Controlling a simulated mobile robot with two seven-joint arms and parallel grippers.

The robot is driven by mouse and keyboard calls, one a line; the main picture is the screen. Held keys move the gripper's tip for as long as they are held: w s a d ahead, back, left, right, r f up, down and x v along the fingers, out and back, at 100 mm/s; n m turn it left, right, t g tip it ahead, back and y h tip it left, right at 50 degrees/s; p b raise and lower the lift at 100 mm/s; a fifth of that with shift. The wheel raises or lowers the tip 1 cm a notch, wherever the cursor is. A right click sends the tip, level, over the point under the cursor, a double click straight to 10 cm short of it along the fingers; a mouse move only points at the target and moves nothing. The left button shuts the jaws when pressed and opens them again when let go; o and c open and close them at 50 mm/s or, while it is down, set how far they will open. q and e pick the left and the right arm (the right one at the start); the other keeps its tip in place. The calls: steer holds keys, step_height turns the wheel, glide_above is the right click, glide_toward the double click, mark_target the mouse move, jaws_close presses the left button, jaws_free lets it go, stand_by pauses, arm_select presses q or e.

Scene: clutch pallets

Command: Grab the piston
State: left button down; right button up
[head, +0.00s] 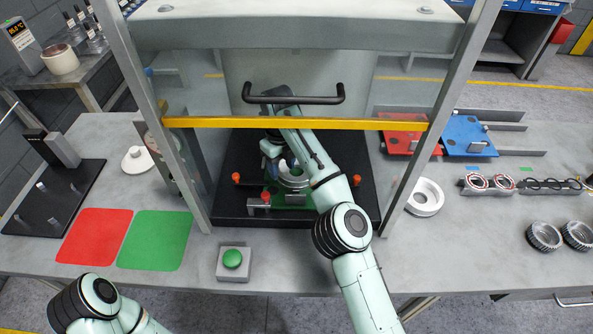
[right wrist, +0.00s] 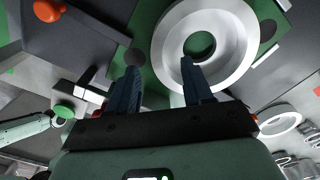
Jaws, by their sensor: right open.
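A pale metal ring-shaped part, which looks like the piston (head: 293,180), lies on a green plate inside the press. In the right wrist view the piston (right wrist: 236,72) is a wide ring with a round central hole that shows green. My right gripper (right wrist: 159,72) is open, with nothing held between its fingers. Its right finger overlaps the ring's near-left rim in that view; I cannot tell whether they touch. In the head view the gripper (head: 275,160) is above and left of the ring, partly hidden by my arm. My left gripper is out of view.
The press frame, its yellow bar (head: 370,124) and black handle (head: 293,99) surround my right arm. Orange-topped posts (head: 236,178) stand on the black base (head: 232,208). Another white ring (head: 425,196) lies right of the press. A green button (head: 232,259) sits in front.

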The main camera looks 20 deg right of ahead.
step_height(320, 180, down, 3)
steer(key=shift+r+b, duration=0.2)
steer(key=shift+b, duration=0.15)
steer(key=shift+r, duration=0.1)
steer(key=shift+w, duration=0.1)
jaws_close()
steer(key=shift+r, duration=0.1)
